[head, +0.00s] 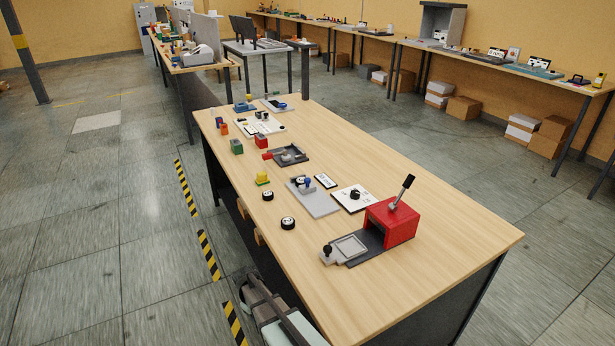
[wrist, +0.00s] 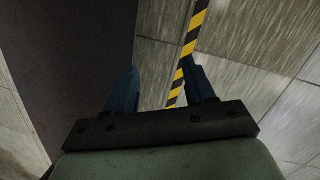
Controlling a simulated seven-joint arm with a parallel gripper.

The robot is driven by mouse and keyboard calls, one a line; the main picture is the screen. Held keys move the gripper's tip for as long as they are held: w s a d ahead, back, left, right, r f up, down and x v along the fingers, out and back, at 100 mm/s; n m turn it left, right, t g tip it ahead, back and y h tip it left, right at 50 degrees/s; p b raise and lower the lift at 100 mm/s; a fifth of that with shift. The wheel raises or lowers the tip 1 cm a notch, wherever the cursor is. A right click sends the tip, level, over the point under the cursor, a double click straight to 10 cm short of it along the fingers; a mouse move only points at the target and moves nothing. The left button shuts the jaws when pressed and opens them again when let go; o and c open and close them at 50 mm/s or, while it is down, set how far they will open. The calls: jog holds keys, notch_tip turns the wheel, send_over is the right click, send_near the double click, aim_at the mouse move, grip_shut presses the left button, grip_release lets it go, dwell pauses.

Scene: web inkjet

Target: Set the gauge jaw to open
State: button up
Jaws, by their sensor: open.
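My gripper (wrist: 160,68) shows in the wrist view with its two blue fingers spread apart and nothing between them. It points down past a dark surface toward the floor. In the head view part of my arm is at the bottom, beside the table's near left edge, away from the devices.
The wooden table (head: 440,250) also bears a red lever press (head: 390,222), a white dial plate (head: 354,198), a dark tray device (head: 291,156), black round pieces (head: 288,223) and coloured blocks (head: 237,146). Its front right is bare. Striped tape (head: 209,255) marks the floor on the left.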

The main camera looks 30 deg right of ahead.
jog(key=w+r+n+t+h, duration=0.1)
jog(key=w+r, duration=0.7)
jog(key=w, duration=0.3)
jog(key=w+r+n+t, duration=0.1)
jog(key=w+r+t, duration=0.1)
jog(key=w+r, duration=0.7)
jog(key=w+d+r+n+t, duration=0.1)
jog(key=w+d+r, duration=0.1)
jog(key=w+r, duration=0.6)
jog(key=w+d+r+t, duration=0.1)
jog(key=w+d+r, duration=0.1)
jog(key=w+r, duration=0.6)
notch_tip(320, 180, up, 16)
jog(key=m+g+y, duration=0.3)
jog(key=m, duration=0.1)
send_over(308, 179)
notch_tip(308, 179, down, 14)
jog(key=shift+a+r, duration=0.1)
grip_shut()
